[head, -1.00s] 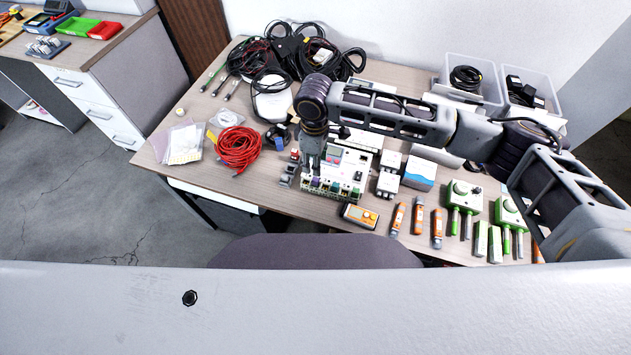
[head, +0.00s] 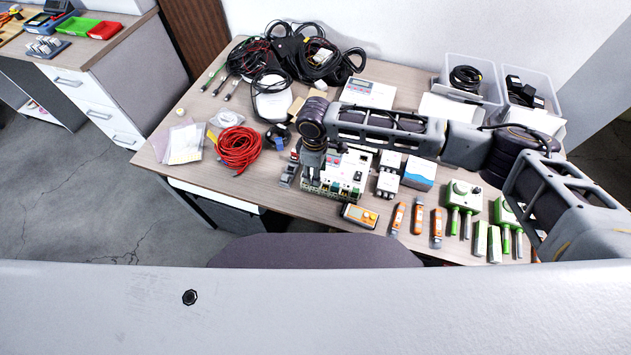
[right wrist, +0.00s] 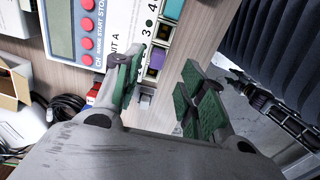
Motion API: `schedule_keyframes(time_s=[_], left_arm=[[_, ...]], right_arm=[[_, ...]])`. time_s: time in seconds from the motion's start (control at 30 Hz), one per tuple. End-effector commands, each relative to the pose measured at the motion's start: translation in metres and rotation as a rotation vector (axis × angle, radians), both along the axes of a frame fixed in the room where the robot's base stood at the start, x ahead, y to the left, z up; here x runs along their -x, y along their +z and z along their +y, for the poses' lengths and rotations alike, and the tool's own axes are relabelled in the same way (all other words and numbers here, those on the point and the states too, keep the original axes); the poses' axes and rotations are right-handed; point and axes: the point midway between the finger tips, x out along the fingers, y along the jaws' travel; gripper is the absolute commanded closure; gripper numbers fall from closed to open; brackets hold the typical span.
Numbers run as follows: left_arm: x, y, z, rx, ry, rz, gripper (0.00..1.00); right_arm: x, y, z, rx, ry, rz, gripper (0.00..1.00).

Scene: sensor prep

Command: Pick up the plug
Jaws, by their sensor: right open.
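My right gripper (head: 312,186) is over the left front part of the white control unit (head: 356,170). In the right wrist view its two green-padded fingers (right wrist: 162,86) are open and apart, with nothing held between them. The unit (right wrist: 98,40) has a screen, red buttons and a row of coloured sockets, one purple (right wrist: 154,60). A small grey piece (right wrist: 145,98) shows beside the left finger at the unit's edge; it may be the plug, but I cannot tell for sure. Small grey connectors (head: 288,174) lie left of the unit. My left gripper is not in view.
A red cable coil (head: 238,149) lies to the left. An orange handheld meter (head: 360,215) lies in front, with orange tools (head: 417,217) and green-and-white sensors (head: 462,195) to the right. Black cables (head: 300,45) and clear bins (head: 470,72) stand behind.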

Motion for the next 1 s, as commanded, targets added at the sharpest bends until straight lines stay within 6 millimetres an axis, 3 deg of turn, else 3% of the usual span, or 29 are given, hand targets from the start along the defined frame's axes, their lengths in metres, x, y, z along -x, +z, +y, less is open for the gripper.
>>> schedule_keyframes(time_s=[0.43,0.97,1.0], left_arm=[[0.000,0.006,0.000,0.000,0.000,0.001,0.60],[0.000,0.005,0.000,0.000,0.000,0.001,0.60],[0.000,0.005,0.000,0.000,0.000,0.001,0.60]], right_arm=[[-0.003,-0.043,-0.002,0.002,0.000,0.001,0.59],[-0.003,-0.046,-0.002,0.001,0.000,0.000,0.59],[-0.003,-0.046,-0.002,0.001,0.000,0.000,0.64]])
